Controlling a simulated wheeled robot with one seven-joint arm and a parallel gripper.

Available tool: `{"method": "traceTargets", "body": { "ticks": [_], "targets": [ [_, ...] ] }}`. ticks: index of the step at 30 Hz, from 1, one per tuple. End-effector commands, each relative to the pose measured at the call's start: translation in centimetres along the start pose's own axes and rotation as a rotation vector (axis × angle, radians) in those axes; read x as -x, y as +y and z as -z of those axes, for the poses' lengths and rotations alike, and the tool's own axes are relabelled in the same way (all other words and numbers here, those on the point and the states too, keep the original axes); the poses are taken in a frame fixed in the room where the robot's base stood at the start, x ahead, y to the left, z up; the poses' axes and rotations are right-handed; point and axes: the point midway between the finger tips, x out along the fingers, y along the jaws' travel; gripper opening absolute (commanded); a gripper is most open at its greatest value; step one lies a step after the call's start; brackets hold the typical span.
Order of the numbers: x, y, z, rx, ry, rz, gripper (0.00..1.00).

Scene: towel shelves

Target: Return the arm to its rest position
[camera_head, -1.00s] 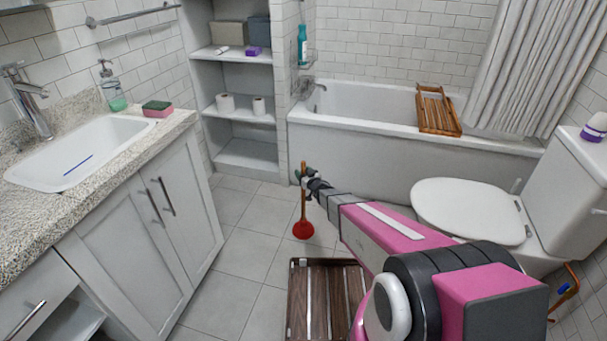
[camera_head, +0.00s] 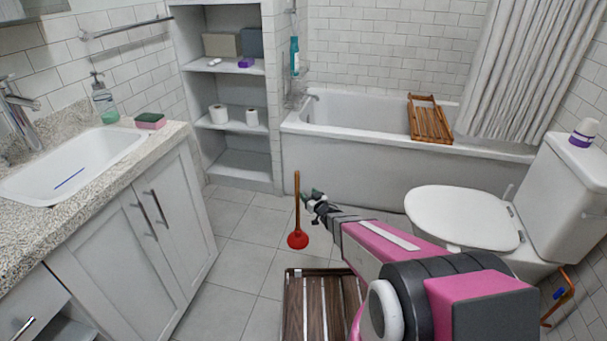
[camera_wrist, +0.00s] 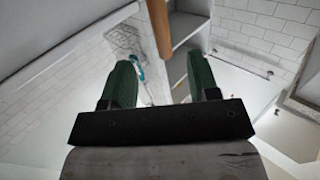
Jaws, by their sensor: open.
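My arm reaches forward from the lower right in the head view. My gripper (camera_head: 311,197) is at its far end, above the floor in front of the bathtub. In the wrist view the two green fingers (camera_wrist: 162,82) stand apart with nothing held between them. The plunger (camera_head: 297,212), with its wooden handle and red cup, stands upright on the floor just left of my gripper in the head view. Its handle also shows in the wrist view (camera_wrist: 161,35), beyond the gap between the fingers; I cannot tell the distance.
The bathtub (camera_head: 360,178) carries a wooden rack (camera_head: 430,120). The toilet (camera_head: 465,218) stands at right, the sink cabinet (camera_head: 135,250) at left. A shelf unit (camera_head: 243,165) holds rolls and boxes. A slatted wooden mat (camera_head: 322,309) lies below my arm. Floor left of the plunger is clear.

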Motion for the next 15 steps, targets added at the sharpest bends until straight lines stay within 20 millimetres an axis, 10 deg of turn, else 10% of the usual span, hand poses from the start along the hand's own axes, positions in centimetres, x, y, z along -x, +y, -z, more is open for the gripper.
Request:
{"method": "traceTargets", "body": {
  "ticks": [15],
  "targets": [
    [3.9,5.7,3.5,0.002,-0.305,-0.294,0.55]
  ]
}}
